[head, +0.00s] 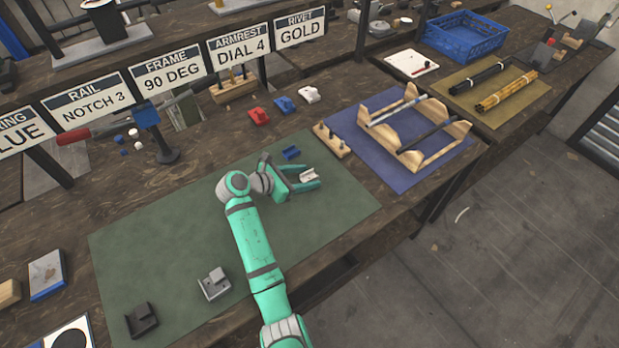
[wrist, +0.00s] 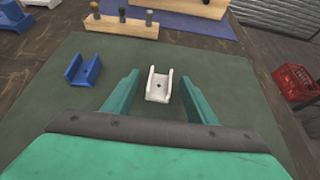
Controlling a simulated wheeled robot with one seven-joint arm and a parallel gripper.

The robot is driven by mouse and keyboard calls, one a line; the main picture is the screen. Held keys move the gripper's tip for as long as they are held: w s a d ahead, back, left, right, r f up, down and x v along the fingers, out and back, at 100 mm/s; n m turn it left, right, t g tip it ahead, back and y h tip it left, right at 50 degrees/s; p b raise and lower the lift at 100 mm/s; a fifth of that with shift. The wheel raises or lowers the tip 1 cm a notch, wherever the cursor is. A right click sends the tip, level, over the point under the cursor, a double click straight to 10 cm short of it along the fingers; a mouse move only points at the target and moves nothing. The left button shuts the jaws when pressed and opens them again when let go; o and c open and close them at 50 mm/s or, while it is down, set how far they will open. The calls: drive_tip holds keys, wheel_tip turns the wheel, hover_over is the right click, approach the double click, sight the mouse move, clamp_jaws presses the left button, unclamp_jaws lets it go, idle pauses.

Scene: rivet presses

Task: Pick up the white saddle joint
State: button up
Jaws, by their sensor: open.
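The white saddle joint (wrist: 158,88) is a small U-shaped channel with a hole in its floor, lying open side up on the green mat (wrist: 42,118). In the head view the same white joint (head: 308,175) sits near the mat's far right part. My gripper (wrist: 160,80) is open, one finger on either side of the white joint, with visible gaps to both. In the head view my gripper (head: 313,178) reaches low over the mat around it. A blue saddle joint (wrist: 82,68) lies just left of my left finger.
A wooden block with pegs (head: 331,141) stands close beyond the white joint. A grey joint (head: 214,284) and a black joint (head: 142,320) lie at the mat's near left. A wooden frame (head: 415,128) rests on a purple mat to the right. Red, blue and white clamps lie behind.

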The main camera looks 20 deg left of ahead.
drive_tip(key=c, duration=1.2)
drive_tip(key=shift+a, duration=0.1)
drive_tip(key=shift+s+r, duration=0.1)
drive_tip(key=shift+r, duration=0.05)
